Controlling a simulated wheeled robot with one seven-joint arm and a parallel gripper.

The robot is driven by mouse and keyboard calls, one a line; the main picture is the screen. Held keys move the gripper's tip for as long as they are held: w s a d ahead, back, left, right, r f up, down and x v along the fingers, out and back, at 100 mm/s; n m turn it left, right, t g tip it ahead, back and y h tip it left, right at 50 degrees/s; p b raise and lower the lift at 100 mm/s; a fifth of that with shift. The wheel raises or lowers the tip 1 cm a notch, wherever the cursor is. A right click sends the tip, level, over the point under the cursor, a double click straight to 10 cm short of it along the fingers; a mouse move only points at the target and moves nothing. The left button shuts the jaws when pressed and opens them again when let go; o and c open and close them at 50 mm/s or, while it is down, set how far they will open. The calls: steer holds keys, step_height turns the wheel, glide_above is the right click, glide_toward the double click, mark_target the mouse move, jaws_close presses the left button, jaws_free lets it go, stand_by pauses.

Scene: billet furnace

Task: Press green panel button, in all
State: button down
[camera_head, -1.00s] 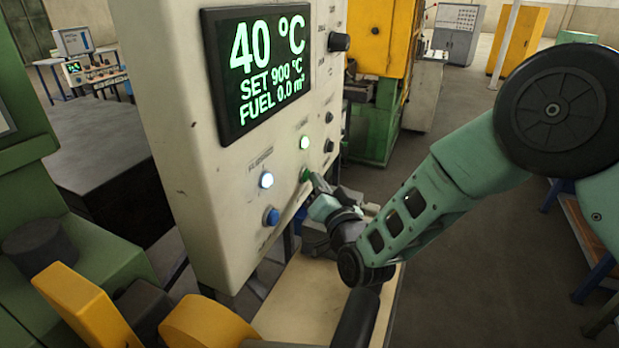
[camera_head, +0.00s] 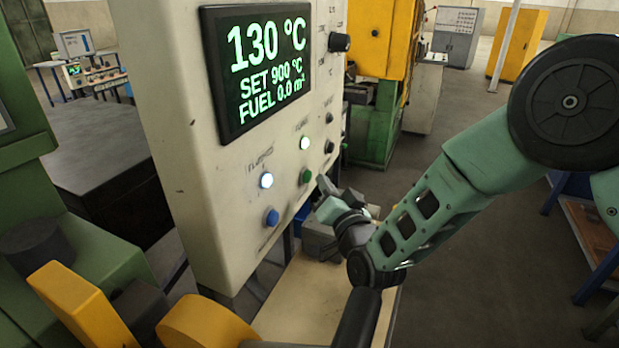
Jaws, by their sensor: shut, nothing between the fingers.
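The green button (camera_head: 306,176) is on the front of the cream control panel (camera_head: 180,130), below a lit white-green lamp (camera_head: 304,143). A blue button (camera_head: 272,217) is to its lower left, below another lit lamp (camera_head: 266,181). The panel's display (camera_head: 262,75) reads 130 °C, SET 900 °C, FUEL 0.0. My gripper (camera_head: 322,186) is shut and empty, its tip a little to the right of the green button and apart from it. The button's face is uncovered.
Black knobs (camera_head: 339,42) line the panel's right side. A pale tabletop (camera_head: 300,300) lies below my gripper. Green machinery with yellow parts (camera_head: 75,300) stands at the lower left. The floor to the right of the panel is mostly clear.

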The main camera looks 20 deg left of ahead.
steer(key=d+b, duration=0.1)
steer(key=d, duration=0.4)
steer(key=shift+s, duration=0.2)
stand_by(0.7)
steer(key=s+d+n+g+h+b, duration=0.2)
steer(key=s+d+g+h, duration=0.4)
steer(key=s+d, duration=0.6)
steer(key=s+d+f+n+g+h+b, duration=0.1)
steer(key=s+d+n+g+h, duration=0.4)
steer(key=s+d+g, duration=0.4)
steer(key=s+d+h, duration=0.1)
steer(key=s+d, duration=0.3)
steer(key=s, duration=0.5)
steer(key=shift+s+b, duration=0.4)
